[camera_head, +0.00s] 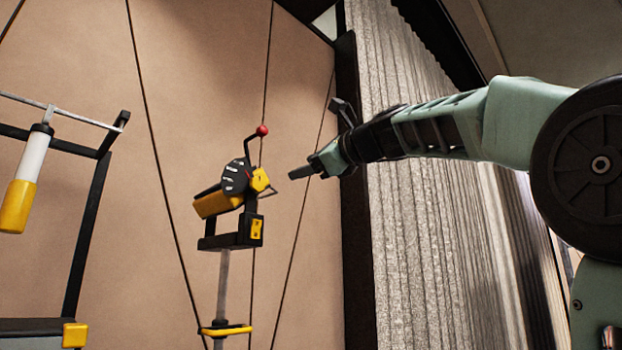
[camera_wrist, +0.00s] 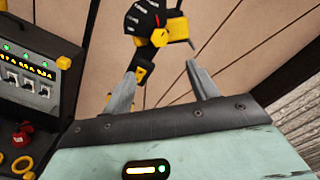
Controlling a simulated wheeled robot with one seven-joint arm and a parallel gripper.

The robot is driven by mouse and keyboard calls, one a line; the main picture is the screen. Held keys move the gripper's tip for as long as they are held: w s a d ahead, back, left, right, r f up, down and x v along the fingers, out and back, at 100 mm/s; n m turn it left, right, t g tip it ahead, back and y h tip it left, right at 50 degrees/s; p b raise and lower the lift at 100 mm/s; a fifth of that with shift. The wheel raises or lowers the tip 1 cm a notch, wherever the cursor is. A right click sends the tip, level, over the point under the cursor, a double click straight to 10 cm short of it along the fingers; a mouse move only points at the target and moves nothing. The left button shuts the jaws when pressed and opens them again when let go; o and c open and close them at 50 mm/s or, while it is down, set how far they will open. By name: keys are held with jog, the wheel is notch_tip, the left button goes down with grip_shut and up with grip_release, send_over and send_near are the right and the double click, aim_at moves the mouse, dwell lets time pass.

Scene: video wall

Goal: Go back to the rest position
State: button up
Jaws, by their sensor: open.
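My gripper (camera_head: 318,138) reaches in from the right in the head view, at the end of my green arm. In the wrist view its two grey fingers (camera_wrist: 163,85) stand apart with nothing between them. A yellow and black device (camera_head: 230,188) with a dial and a red-knobbed lever (camera_head: 262,131) stands on a thin pole, left of my gripper and apart from it in the head view. The device's dial also shows at the top of the wrist view (camera_wrist: 147,18), beyond the fingers. The red knob is not visible there.
A control box (camera_wrist: 35,70) with green lights and switches is at the left of the wrist view. A white and yellow cylinder (camera_head: 27,180) hangs from a frame at far left. Dark cables cross the tan wall (camera_head: 190,60). A grey pleated panel (camera_head: 395,230) stands behind my arm.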

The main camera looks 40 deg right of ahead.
jog(key=shift+s, duration=0.25)
dwell(0.5)
